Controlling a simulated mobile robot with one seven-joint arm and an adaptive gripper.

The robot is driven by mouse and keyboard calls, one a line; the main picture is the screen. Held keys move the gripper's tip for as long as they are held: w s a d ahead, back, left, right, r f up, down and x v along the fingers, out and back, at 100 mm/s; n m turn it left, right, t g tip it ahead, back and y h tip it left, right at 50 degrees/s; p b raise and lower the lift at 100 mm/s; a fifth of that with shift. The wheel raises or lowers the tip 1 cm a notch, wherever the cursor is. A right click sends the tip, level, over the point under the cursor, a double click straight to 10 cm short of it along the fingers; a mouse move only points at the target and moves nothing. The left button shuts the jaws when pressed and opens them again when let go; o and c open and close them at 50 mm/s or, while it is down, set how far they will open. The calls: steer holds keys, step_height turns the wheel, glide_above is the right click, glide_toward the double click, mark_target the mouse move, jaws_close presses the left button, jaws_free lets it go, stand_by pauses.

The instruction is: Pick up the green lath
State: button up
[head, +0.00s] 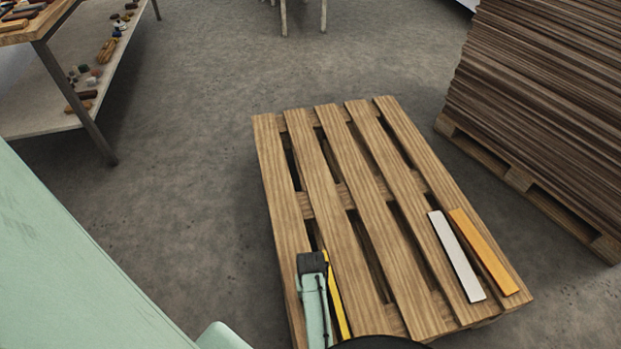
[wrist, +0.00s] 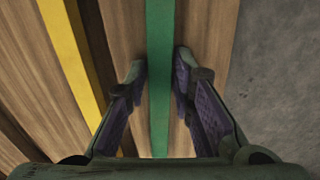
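The green lath (wrist: 159,105) runs lengthwise through the middle of the wrist view, lying on a wooden slat. My gripper (wrist: 160,66) is open, with one finger on each side of the lath. Gaps show between the lath and both fingers, so it is not clamped. In the head view, my arm end covers the near left part of the pallet (head: 326,175), and I cannot make out the green lath there.
A yellow lath (wrist: 68,50) lies left of the green one; it also shows in the head view (head: 337,305) beside my arm. A white lath (head: 457,257) and an orange lath (head: 484,252) lie on the pallet's right side. A board stack (head: 545,100) stands right.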

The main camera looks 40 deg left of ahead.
jaws_close()
steer(key=shift+r, duration=0.1)
